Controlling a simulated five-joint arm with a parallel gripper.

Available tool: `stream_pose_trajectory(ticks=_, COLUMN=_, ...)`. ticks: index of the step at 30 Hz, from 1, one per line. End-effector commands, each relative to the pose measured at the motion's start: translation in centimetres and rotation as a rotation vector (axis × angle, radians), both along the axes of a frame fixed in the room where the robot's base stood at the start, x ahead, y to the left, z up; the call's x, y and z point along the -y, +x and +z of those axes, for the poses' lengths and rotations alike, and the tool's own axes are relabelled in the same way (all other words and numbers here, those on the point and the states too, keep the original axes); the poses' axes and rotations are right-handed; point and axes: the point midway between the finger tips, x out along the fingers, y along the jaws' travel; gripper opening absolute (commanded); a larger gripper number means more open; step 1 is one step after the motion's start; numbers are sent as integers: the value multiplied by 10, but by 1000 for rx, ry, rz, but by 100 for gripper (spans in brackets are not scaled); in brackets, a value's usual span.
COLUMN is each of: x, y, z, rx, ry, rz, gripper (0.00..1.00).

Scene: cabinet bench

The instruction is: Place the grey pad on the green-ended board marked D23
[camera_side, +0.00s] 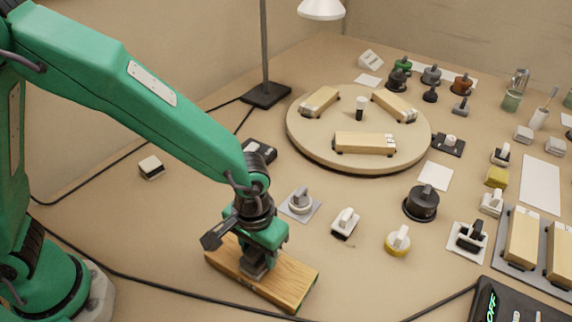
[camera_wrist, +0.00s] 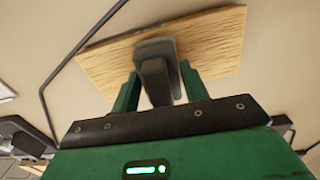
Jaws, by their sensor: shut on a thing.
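My gripper (camera_side: 259,252) is low over a wooden board (camera_side: 290,281) at the front of the bench. In the wrist view its green fingers (camera_wrist: 155,84) are shut on the dark grey handle of the grey pad (camera_wrist: 155,48). The pad is over the middle of the board, and its lower part also shows in the side view (camera_side: 257,270). I cannot tell whether it touches the board or is just above it. The board (camera_wrist: 217,38) lies flat and diagonal in the side view.
A round turntable (camera_side: 302,141) carries several wooden blocks. A grey knob on a plate (camera_side: 301,202), a white-handled piece (camera_side: 345,222) and a yellow-based knob (camera_side: 398,240) stand right of the board. A black cable (camera_side: 160,285) runs along the front left.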

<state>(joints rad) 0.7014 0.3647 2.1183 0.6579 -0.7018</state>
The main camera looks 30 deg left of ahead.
Motion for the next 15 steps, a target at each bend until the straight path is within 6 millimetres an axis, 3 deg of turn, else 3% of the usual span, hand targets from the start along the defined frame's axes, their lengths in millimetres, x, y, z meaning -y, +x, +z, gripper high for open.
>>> stream_pose_trajectory(ticks=1, x=0, y=0, z=0, rx=0, ry=0, rz=0, gripper=51)
stream_pose_trajectory(ticks=3, x=0, y=0, z=0, rx=0, ry=0, rz=0, gripper=64)
stream_pose_trajectory(ticks=4, x=0, y=0, z=0, rx=0, ry=0, rz=0, gripper=67)
stream_pose_trajectory(ticks=15, x=0, y=0, z=2, rx=0, ry=0, rz=0, gripper=67)
